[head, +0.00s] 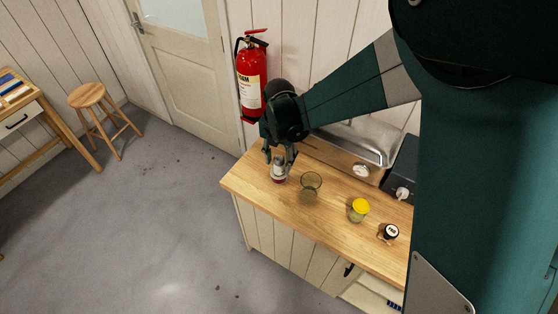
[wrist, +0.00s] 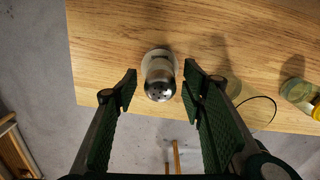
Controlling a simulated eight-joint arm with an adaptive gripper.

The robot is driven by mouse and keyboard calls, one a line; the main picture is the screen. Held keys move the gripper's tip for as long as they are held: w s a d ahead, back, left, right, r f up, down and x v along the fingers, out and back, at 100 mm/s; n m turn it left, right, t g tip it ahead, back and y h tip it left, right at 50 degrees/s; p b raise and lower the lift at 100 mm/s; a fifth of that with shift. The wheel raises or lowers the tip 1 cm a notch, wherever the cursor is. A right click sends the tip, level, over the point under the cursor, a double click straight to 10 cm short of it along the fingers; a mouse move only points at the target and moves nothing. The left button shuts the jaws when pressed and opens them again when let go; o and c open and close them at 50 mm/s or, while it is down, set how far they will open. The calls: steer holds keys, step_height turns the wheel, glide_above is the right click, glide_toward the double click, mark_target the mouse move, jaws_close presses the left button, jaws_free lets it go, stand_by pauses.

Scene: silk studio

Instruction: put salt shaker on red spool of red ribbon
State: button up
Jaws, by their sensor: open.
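The salt shaker (head: 278,171), with a rounded metal top, stands upright near the left end of the wooden worktop (head: 255,180). In the wrist view the shaker (wrist: 159,80) is between my fingers, with a gap on each side. My gripper (head: 280,160) is open around it, pointing down; it also shows in the wrist view (wrist: 159,76). A small reddish band shows under the shaker in the head view, and a pale round rim shows around its base in the wrist view. This may be the spool of red ribbon, but I cannot tell for sure.
To the right stand a clear glass (head: 311,184), a jar with a yellow lid (head: 360,208) and a small dark jar with a round pale label (head: 388,232). A metal sink (head: 350,142) lies behind. A fire extinguisher (head: 251,76) hangs on the wall.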

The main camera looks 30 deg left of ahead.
step_height(320, 180, up, 12)
stand_by(0.7)
stand_by(0.6)
steer(key=shift+d+r, duration=0.1)
steer(key=w+d+r+m+t, duration=0.1)
steer(key=d+r+m, duration=0.4)
steer(key=d, duration=0.5)
steer(key=w+d+r+m+t+y, duration=0.1)
steer(key=w+d+r+m, duration=0.15)
steer(key=d+m, duration=0.6)
steer(key=d+r+m+t, duration=0.1)
steer(key=d+r+m, duration=0.35)
steer(key=d, duration=0.75)
steer(key=s+d+m+t, duration=0.1)
steer(key=s+d+m, duration=0.2)
steer(key=d+m, duration=0.3)
steer(key=s+d+m+t, duration=0.1)
steer(key=s+d+m, duration=0.3)
steer(key=d+m, duration=0.3)
steer(key=s+d+m+t+h, duration=0.1)
steer(key=s+d+m, duration=0.3)
steer(key=d, duration=0.8)
steer(key=m+t, duration=0.1)
steer(key=m, duration=0.1)
steer(key=shift+s+d+r+m, duration=0.25)
steer(key=shift+d+r+m, duration=0.1)
steer(key=shift+d+m, duration=0.05)
